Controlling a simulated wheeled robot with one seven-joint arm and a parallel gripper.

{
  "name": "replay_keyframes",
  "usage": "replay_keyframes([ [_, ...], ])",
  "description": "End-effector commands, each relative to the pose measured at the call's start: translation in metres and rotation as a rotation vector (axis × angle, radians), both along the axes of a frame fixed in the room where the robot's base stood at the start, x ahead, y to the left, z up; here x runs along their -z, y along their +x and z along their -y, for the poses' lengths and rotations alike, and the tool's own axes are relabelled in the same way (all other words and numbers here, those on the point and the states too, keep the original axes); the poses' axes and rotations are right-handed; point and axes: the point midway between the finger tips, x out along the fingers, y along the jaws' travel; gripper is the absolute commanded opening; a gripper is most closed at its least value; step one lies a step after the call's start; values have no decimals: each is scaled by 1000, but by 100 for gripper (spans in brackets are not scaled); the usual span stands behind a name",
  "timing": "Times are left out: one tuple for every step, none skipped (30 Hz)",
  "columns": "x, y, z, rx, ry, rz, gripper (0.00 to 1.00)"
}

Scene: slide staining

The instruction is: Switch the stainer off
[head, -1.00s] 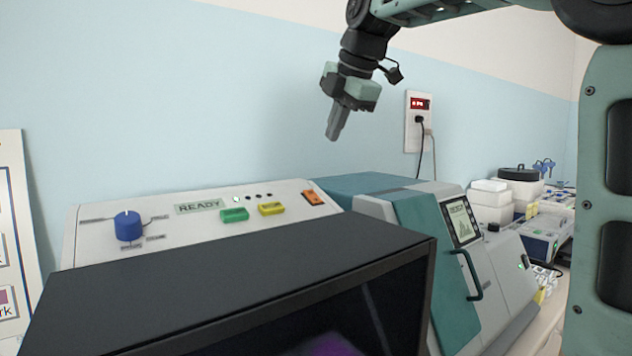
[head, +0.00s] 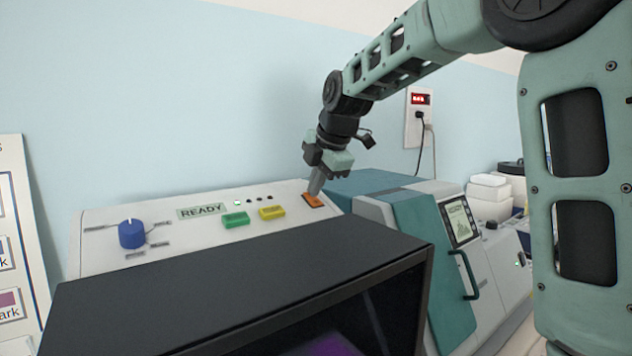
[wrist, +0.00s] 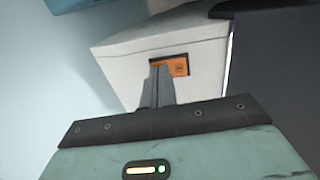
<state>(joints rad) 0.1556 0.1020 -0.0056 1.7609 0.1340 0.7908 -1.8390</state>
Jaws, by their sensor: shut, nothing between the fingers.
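The stainer (head: 100,255) has a pale sloped panel with a blue knob (head: 131,234), a READY display (head: 201,211), a green button (head: 236,220) and a yellow button (head: 272,212). A small green light (head: 238,203) glows beside the display. The orange switch (head: 313,202) is at the panel's right end. My gripper (head: 315,190) is shut and empty, pointing down with its tips at the switch. In the wrist view the fingertips (wrist: 161,70) overlap the left part of the orange switch (wrist: 181,67). I cannot tell whether they touch it.
A teal and grey machine (head: 410,225) with a handle and a screen stands close on the right. A dark hooded box (head: 240,285) fills the front. A wall socket (head: 419,118) with plugged cables is behind. White containers (head: 488,197) stand farther right.

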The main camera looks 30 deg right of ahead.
Motion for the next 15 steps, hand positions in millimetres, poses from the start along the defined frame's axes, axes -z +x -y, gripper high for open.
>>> replay_keyframes([
  [0, 0, 0, 0, 0, 0, 0],
  [0, 0, 0, 0, 0, 0, 0],
  [0, 0, 0, 0, 0, 0, 0],
  [0, 0, 0, 0, 0, 0, 0],
  [0, 0, 0, 0, 0, -1, 0],
  [0, 0, 0, 0, 0, -3, 0],
  [-1, 1, 0, 0, 0, -9, 0],
  [-1, 1, 0, -1, -1, -17, 0],
  [-1, 3, 0, -1, -2, -33, 0],
  [0, 4, 0, 0, -1, -49, 0],
  [2, 4, 0, 0, 0, -50, 0],
  [3, 3, 0, 1, -1, -47, 0],
  [4, 3, 0, 1, -1, -47, 0],
  [4, 3, 0, 1, -1, -47, 0],
  [4, 3, 0, 1, -1, -47, 0],
])
